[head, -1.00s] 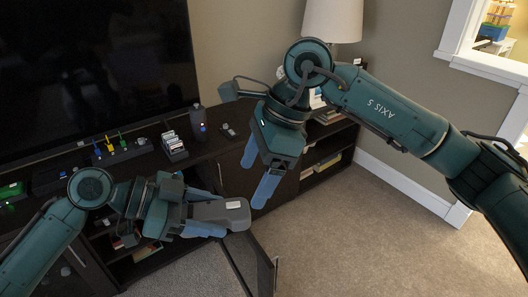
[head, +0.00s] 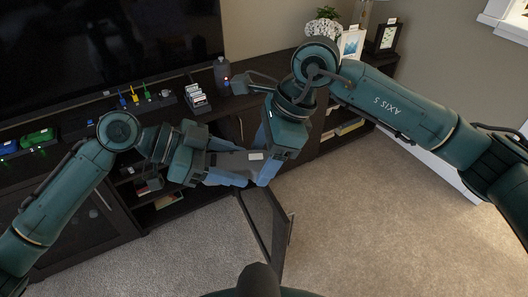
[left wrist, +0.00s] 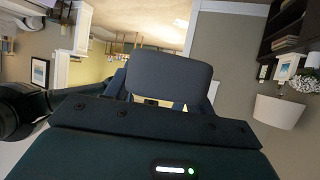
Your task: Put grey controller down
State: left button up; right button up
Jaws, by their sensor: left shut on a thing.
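The grey controller (head: 234,161) is held out in front of the media cabinet, above the carpet. It has a small light patch near its right end. My left gripper (head: 226,164) is shut on it, with one blue finger on each side. In the left wrist view the controller (left wrist: 168,76) is a dark rounded block beyond the gripper body. My right gripper (head: 266,158) is at the controller's right end, its blue fingers apart. One finger is on the far side and one on the near side of that end; whether they touch it cannot be told.
The dark media cabinet (head: 310,75) runs along the wall under a large TV (head: 90,50). Its top holds a grey bottle (head: 222,76), a card rack (head: 197,100), a plant and picture frames. A cabinet door (head: 268,225) stands open below my grippers. Carpet at right is clear.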

jog(key=c, duration=0.7)
pick_arm(q)
jog(key=o, duration=1.3)
pick_arm(e)
jog(key=shift+c, duration=0.7)
